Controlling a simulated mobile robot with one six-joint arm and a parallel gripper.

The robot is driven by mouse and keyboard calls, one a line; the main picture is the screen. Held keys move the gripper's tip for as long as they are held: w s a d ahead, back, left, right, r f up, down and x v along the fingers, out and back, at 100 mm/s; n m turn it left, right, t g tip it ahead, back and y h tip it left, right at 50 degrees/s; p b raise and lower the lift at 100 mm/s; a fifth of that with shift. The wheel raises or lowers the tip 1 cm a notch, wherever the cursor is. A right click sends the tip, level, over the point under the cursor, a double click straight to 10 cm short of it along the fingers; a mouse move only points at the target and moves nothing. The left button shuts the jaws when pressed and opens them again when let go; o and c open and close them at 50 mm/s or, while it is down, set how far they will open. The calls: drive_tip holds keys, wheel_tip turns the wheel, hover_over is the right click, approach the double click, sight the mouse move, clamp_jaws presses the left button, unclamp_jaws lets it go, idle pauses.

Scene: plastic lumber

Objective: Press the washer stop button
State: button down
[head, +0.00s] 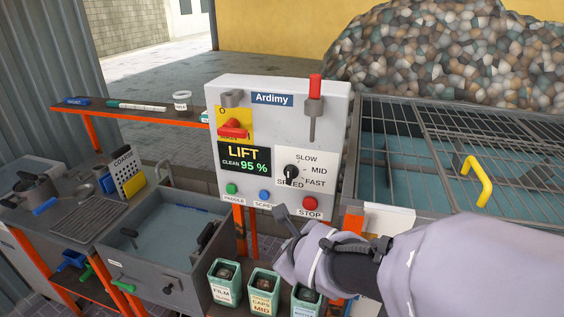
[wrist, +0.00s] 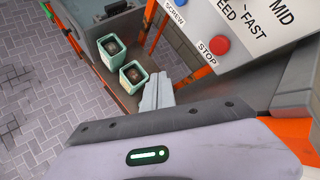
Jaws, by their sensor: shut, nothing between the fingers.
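The red stop button (head: 309,202) sits at the lower right of the white control panel (head: 340,140), above its STOP label. It also shows in the wrist view (wrist: 220,45), up and to the right of my fingertips. My gripper (head: 281,212) is shut and empty, just below the panel's lower edge and left of the stop button. In the wrist view its closed fingers (wrist: 158,92) point up the picture, apart from the button. The panel display (head: 244,159) reads LIFT, CLEAN 95 %.
A green button (head: 231,188), a blue button (head: 264,195), a black speed knob (head: 291,172) and a red switch (head: 233,129) share the panel. Green bins (head: 224,290) stand below. A water basin (head: 165,240) is at left, a mesh-covered tank (head: 440,150) at right.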

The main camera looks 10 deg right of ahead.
sight(310, 204)
drive_tip(key=d+m, duration=0.1)
drive_tip(key=m, duration=0.1)
drive_tip(key=w+d+m+h, duration=0.1)
drive_tip(key=m, duration=0.1)
drive_tip(key=w+f+m+p, duration=0.1)
drive_tip(key=m, duration=0.1)
drive_tip(key=shift+w+d+h, duration=0.2)
drive_tip(key=shift+d+h, duration=0.2)
drive_tip(key=w+d, duration=0.4)
drive_tip(key=w, duration=0.4)
idle(1.6)
drive_tip(key=shift+w+d+b, duration=0.25)
drive_tip(key=shift+w+b, duration=0.1)
